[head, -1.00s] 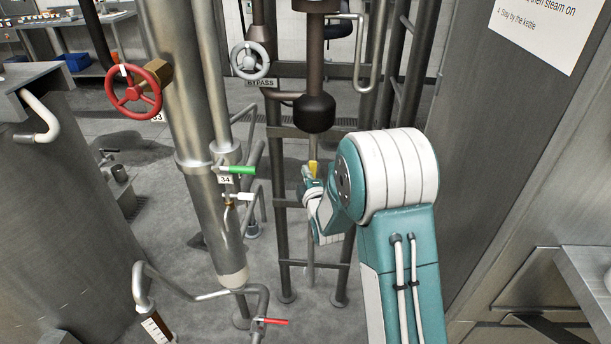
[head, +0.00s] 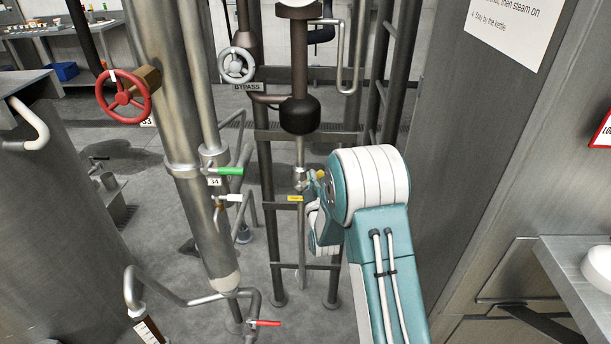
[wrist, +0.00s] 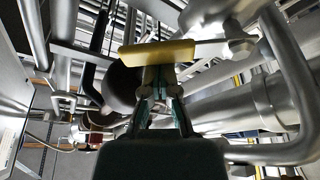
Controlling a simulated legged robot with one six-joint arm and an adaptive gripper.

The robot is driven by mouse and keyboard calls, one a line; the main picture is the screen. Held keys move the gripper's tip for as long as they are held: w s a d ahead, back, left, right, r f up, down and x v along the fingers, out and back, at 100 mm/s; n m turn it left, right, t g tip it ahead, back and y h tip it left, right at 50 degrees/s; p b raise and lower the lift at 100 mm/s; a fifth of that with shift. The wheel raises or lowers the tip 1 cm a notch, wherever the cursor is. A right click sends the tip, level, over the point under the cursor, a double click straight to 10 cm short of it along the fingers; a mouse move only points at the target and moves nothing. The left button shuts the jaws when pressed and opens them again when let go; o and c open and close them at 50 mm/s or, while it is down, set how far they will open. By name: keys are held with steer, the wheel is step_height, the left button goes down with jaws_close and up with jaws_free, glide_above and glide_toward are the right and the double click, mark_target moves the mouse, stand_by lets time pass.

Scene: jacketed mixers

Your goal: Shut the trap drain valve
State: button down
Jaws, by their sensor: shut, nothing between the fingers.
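The trap drain valve (head: 300,179) is on the thin pipe below a dark rounded trap (head: 300,115). Its yellow lever grip (head: 320,175) points right in the head view, beside my arm. In the wrist view the yellow grip (wrist: 157,53) lies crosswise just beyond my fingertips, its metal stem running right to the valve body (wrist: 240,46). My gripper (wrist: 158,76) is shut and empty, with its tips at the grip's near edge; whether they touch it I cannot tell. In the head view my wrist mostly hides the fingers.
A steel cabinet stands close on the right.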

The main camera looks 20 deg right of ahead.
steer(key=f+m+h, duration=0.1)
steer(key=m, duration=0.2)
steer(key=d+f+m+h, duration=0.1)
steer(key=m, duration=0.1)
steer(key=d+f+m+h, duration=0.1)
steer(key=m, duration=0.2)
steer(key=shift+s+d+f+m+h, duration=0.2)
steer(key=shift+s+d+m+h, duration=0.1)
steer(key=shift+s+h, duration=0.1)
steer(key=shift+f, duration=0.1)
